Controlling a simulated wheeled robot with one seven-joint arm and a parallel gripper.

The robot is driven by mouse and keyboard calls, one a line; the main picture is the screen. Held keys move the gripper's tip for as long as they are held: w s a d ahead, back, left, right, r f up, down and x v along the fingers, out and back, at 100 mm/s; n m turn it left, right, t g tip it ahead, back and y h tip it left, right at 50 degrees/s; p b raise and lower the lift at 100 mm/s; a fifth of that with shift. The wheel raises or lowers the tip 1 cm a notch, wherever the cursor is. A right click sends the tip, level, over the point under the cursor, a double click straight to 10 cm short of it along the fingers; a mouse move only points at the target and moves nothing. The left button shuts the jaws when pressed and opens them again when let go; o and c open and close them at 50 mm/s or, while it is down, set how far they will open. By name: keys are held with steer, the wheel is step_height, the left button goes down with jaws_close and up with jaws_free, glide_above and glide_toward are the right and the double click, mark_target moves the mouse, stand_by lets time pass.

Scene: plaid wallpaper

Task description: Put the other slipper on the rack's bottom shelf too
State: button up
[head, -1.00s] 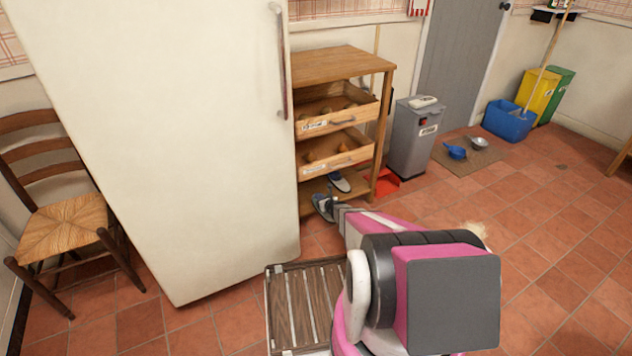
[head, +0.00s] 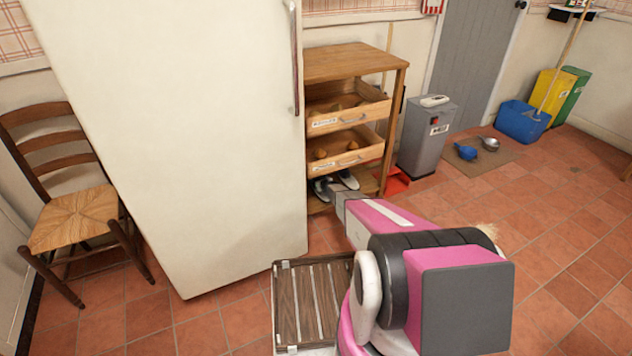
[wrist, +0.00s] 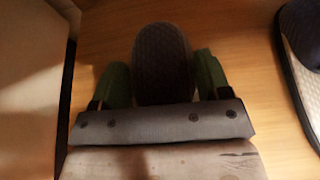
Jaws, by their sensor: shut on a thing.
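The wooden rack (head: 355,68) stands right of the fridge. Its bottom shelf (head: 368,184) shows as bare wood in the wrist view (wrist: 265,65). The held slipper (head: 321,187) is at the bottom shelf, left of the first. Whether it touches the wood I cannot tell.
The fridge (head: 180,130) stands close on the rack's left. Two open drawers (head: 350,118) jut out above the bottom shelf. A slatted wooden panel (head: 312,300) is low in front.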

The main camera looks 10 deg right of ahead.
steer(key=x, duration=0.3)
steer(key=shift+w+a, duration=0.1)
steer(key=shift+w, duration=0.25)
steer(key=shift+s+f, duration=0.1)
steer(key=shift+f, duration=0.05)
steer(key=shift+f, duration=0.1)
steer(key=o, duration=1)
steer(key=shift+c, duration=0.2)
steer(key=shift+s, duration=0.2)
steer(key=shift+v, duration=3.65)
steer(key=shift+w, duration=0.1)
